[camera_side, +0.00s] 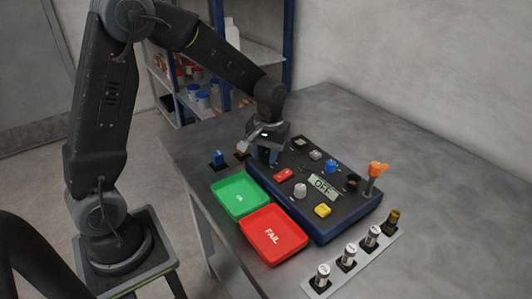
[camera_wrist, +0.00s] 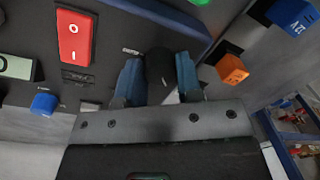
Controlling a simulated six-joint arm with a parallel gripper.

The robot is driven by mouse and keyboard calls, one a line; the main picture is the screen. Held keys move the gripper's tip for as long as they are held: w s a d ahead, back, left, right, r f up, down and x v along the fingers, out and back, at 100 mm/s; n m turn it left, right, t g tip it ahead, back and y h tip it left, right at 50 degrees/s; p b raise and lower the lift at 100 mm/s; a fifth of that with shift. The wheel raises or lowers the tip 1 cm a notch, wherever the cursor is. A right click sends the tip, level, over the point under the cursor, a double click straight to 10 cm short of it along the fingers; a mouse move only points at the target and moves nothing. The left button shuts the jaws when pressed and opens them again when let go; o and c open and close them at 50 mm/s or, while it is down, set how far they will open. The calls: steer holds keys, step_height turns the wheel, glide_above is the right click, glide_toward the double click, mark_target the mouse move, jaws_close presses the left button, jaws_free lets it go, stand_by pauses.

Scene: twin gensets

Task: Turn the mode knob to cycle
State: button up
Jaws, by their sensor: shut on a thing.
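The control panel (camera_side: 330,215) is a dark box with a blue rim on the grey table, and its display (camera_side: 323,187) reads OFF. My gripper (camera_side: 265,157) is low over the panel's far left corner. In the wrist view, my gripper's blue fingers (camera_wrist: 159,82) are shut on a black knob (camera_wrist: 160,66), one on each side. I take this to be the mode knob. Small lettering beside it is too blurred to read, and its pointer cannot be made out. The side view hides the knob behind my gripper.
A red rocker switch (camera_side: 283,175) is near my gripper; a white knob (camera_side: 300,190), yellow button (camera_side: 322,210) and orange lever (camera_side: 377,168) are farther off. Blue (camera_side: 217,158) and orange (camera_wrist: 231,69) blocks stand close by.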

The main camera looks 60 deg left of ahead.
mark_target(267, 157)
steer(key=m, duration=0.4)
steer(key=shift+s+m, duration=0.1)
steer(key=shift+m, duration=2.1)
steer(key=shift+t, duration=0.3)
steer(key=o, duration=0.9)
steer(key=shift+o, duration=0.2)
steer(key=shift+r, duration=0.1)
step_height(267, 157, up, 14)
steer(key=shift+d, duration=0.45)
